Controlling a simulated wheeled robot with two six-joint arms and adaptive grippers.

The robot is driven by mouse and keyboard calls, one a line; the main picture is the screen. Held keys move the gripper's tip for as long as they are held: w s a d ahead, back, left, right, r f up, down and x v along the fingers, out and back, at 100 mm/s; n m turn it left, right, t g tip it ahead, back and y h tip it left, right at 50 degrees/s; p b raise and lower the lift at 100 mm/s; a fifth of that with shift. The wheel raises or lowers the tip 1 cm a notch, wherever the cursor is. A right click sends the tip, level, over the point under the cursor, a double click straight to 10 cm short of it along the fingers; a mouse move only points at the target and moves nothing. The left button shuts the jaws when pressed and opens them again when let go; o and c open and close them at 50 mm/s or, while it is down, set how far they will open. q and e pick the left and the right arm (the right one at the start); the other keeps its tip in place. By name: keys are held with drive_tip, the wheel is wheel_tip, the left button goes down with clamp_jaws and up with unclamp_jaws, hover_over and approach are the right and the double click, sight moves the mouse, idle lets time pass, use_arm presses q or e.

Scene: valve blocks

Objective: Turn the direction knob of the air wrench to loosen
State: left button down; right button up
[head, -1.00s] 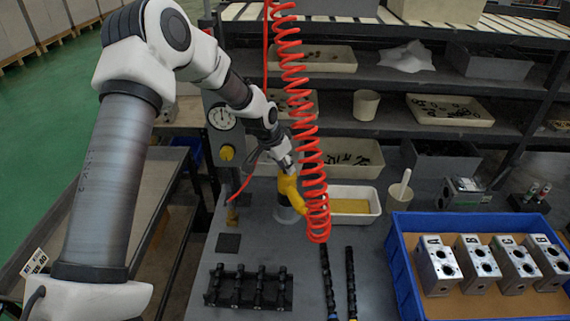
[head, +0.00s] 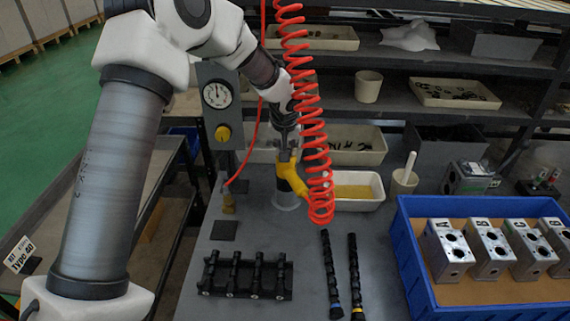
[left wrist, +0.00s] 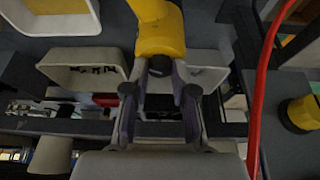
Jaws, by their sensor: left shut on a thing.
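The yellow air wrench (head: 292,180) stands on the grey bench behind the black rack, with the red coiled hose (head: 308,120) hanging just in front and to its right. My left gripper (head: 284,150) reaches down to its upper end. The direction knob cannot be made out in either view. My right gripper is not in view.
A gauge panel with a yellow knob (head: 222,133) stands left of the wrench. A black rack (head: 245,277) and two black rods (head: 355,275) lie in front. A blue crate (head: 412,275) holds several lettered metal blocks. Shelves with bins stand behind.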

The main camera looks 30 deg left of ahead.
use_arm(q)
drive_tip(key=n+b, duration=0.1)
drive_tip(key=n+y+b, duration=0.1)
drive_tip(key=b, duration=0.1)
drive_tip(key=shift+w+d+f+n+g, duration=0.15)
drive_tip(key=shift+f+n+g, duration=0.15)
drive_tip(key=shift+n+g, duration=0.1)
drive_tip(key=shift+r+n+y+b, duration=0.1)
drive_tip(key=shift+n+y+b, duration=0.2)
drive_tip(key=shift+n+b, duration=0.45)
drive_tip(key=shift+w+r+n+g, duration=0.15)
drive_tip(key=shift+n+g, duration=0.35)
drive_tip(key=shift+n, duration=0.45)
drive_tip(key=shift+d+n+g+y, duration=0.1)
drive_tip(key=shift+n+g+y, duration=0.3)
drive_tip(key=shift+n, duration=1)
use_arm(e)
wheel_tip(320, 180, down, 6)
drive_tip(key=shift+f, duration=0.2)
use_arm(q)
drive_tip(key=c, duration=0.9)
unclamp_jaws()
drive_tip(key=shift+c, duration=0.2)
drive_tip(key=w+v, duration=0.1)
drive_tip(key=v, duration=1.1)
drive_tip(key=shift+s, duration=0.2)
